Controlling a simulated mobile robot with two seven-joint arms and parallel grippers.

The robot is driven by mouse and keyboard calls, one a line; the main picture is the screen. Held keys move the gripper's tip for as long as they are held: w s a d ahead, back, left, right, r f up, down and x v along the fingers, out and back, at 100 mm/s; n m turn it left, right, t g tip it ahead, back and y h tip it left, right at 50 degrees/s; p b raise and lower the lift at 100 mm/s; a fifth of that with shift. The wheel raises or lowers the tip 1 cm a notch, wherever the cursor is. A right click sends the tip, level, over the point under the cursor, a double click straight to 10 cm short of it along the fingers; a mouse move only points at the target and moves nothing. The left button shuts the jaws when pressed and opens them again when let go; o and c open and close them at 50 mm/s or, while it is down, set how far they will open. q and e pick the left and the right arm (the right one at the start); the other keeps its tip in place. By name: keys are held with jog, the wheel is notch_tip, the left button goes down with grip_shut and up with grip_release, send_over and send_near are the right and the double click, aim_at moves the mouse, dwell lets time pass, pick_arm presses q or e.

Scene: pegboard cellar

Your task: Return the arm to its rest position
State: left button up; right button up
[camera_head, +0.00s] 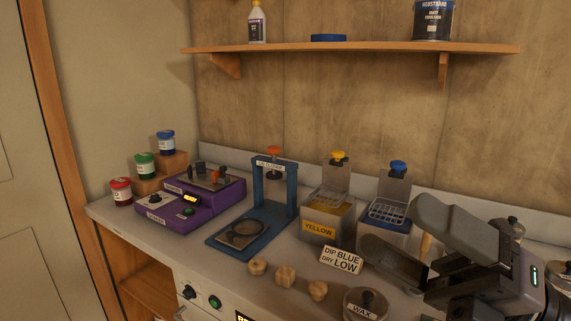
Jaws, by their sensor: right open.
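My right gripper (412,241) is at the lower right, above the right part of the counter. Its two dark fingers are spread apart, and I see nothing between them. It is in front of the blue-knobbed dip box (389,213) and hides the counter behind it. My left gripper is not in view.
The white counter (120,221) holds a purple machine (202,211), a blue press frame (257,185), a yellow dip box (328,209), several wooden knobs (285,276), a sign (342,261) and a wax pot (366,304). A wooden shelf (350,47) is above.

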jog(key=w+d+f+m+t+h, duration=0.35)
jog(key=m+t+h, duration=0.4)
jog(key=m, duration=0.35)
jog(key=w+d+f+m+t+h, duration=0.2)
jog(key=w+d+m+t+h, duration=0.2)
jog(key=m+t+h, duration=0.5)
jog(key=d+f+m+g+h, duration=0.5)
jog(key=f+m+g, duration=0.1)
jog(key=f+m, duration=0.6)
jog(key=s+f+m+g, duration=0.4)
jog(key=s+f+g, duration=1)
jog(key=s+f, duration=0.65)
jog(key=w+a+f+t+b, duration=0.1)
jog(key=w+a+f+t, duration=0.1)
jog(key=f, duration=0.5)
jog(key=w+a+f+t+y+b, duration=0.1)
jog(key=w+a+f+t+b, duration=0.1)
jog(key=w+f+t, duration=0.3)
jog(key=shift+f, duration=1.15)
jog(key=shift+y, duration=0.25)
